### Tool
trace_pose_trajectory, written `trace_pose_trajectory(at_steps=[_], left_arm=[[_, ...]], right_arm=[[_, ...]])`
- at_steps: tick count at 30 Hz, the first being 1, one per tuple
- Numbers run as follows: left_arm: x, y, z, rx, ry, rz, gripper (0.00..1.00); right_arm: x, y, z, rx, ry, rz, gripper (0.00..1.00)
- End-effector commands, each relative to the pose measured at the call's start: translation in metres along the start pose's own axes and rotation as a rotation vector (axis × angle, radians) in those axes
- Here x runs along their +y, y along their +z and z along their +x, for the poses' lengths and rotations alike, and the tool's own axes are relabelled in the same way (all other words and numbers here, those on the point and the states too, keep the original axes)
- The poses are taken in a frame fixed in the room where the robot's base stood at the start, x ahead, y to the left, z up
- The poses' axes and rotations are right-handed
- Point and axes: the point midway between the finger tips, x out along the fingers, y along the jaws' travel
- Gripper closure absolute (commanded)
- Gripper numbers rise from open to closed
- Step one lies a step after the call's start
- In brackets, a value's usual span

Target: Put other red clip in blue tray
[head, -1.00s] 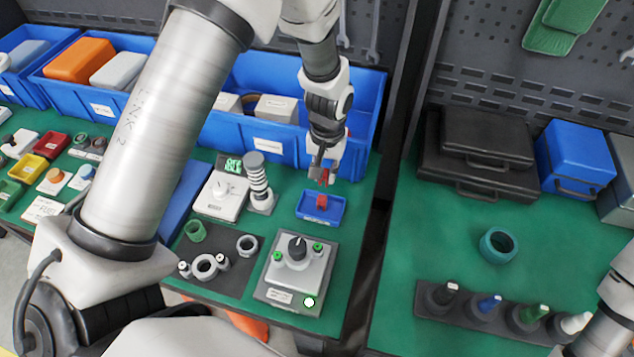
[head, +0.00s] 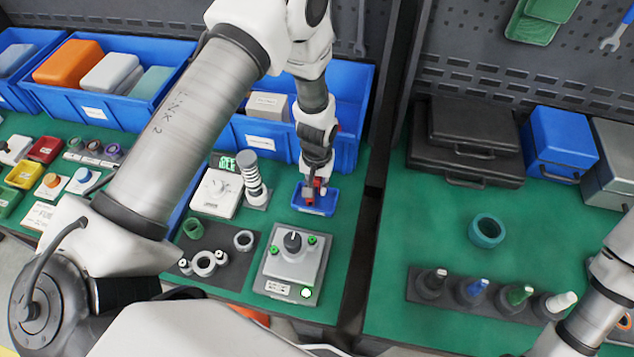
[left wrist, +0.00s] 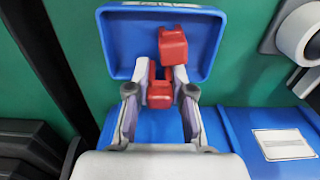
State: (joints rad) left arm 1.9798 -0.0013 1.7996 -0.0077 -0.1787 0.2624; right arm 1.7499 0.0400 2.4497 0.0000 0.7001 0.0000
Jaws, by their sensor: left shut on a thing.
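The small blue tray (head: 312,211) stands on the green bench in the head view. It fills the top of the left wrist view (left wrist: 118,42). One red clip (left wrist: 173,45) lies in the tray towards its far side. My left gripper (left wrist: 159,88) is shut on the other red clip (left wrist: 159,95), held over the near part of the tray. In the head view, my left gripper (head: 314,188) points down at the tray and partly hides the clips. I cannot tell whether the held clip touches the tray floor. My right gripper is out of view.
A grey test device (head: 291,265) with a black knob stands just in front of the tray. A spring-like column (head: 252,178) and a white dial box (head: 218,193) stand left of it. A large blue bin (head: 265,130) is behind. A gap separates the two benches.

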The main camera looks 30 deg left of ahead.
Motion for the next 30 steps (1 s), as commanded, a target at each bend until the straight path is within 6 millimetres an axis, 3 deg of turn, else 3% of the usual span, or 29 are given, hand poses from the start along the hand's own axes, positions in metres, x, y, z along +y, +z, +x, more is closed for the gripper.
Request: trace_pose_trajectory(at_steps=[14,15,17,26,30], left_arm=[[0.0,0.0,0.011,0.001,0.0,0.0,1.0],[0.0,0.0,0.011,0.001,0.0,0.0,0.71],[0.0,0.0,0.011,0.001,0.0,0.0,0.53],[0.0,0.0,0.009,0.001,0.0,0.0,0.53],[0.0,-0.001,-0.009,0.002,0.001,0.0,0.53]], right_arm=[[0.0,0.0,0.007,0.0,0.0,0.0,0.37],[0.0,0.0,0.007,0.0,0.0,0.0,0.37],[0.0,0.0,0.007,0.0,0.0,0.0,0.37],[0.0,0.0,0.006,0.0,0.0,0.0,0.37],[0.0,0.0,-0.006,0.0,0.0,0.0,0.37]])
